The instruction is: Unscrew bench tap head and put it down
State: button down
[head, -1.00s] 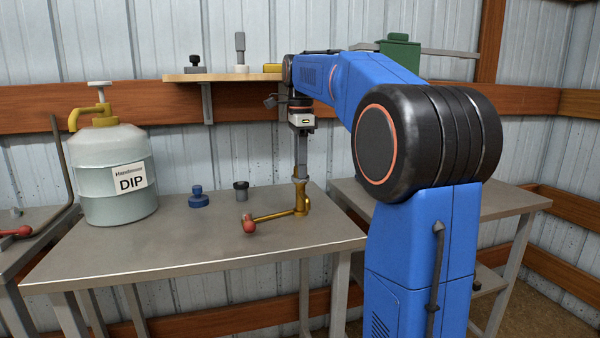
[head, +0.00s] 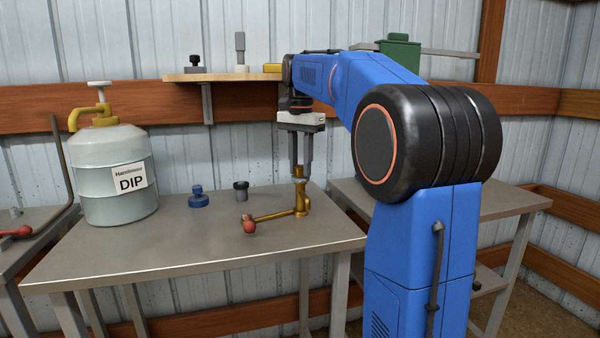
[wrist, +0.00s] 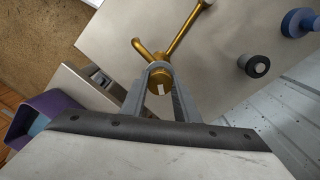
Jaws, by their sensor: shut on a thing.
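The brass bench tap (head: 301,208) stands near the right end of the grey metal bench, with a long brass arm reaching left to a red knob (head: 249,226). My gripper (head: 299,174) points straight down over the tap and is shut on its brass tap head (head: 298,171). In the wrist view the round tap head (wrist: 158,72), with a white mark on its face, sits between my two fingertips (wrist: 161,78). The tap head is in line above the tap body. I cannot tell whether its thread still engages.
A dark grey knob (head: 241,190) and a blue knob (head: 199,198) stand on the bench left of the tap. A large DIP jug (head: 112,178) stands at the bench's left. A wooden shelf (head: 222,77) is behind. The bench front left (head: 130,250) is clear.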

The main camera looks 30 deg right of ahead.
jog(key=n, duration=1)
jog(key=shift+n, duration=0.8)
jog(key=n, duration=0.3)
jog(key=shift+r+n, duration=0.1)
jog(key=shift+n, duration=0.3)
jog(key=n, duration=0.5)
jog(key=shift+n, duration=0.3)
jog(key=shift+r, duration=0.7)
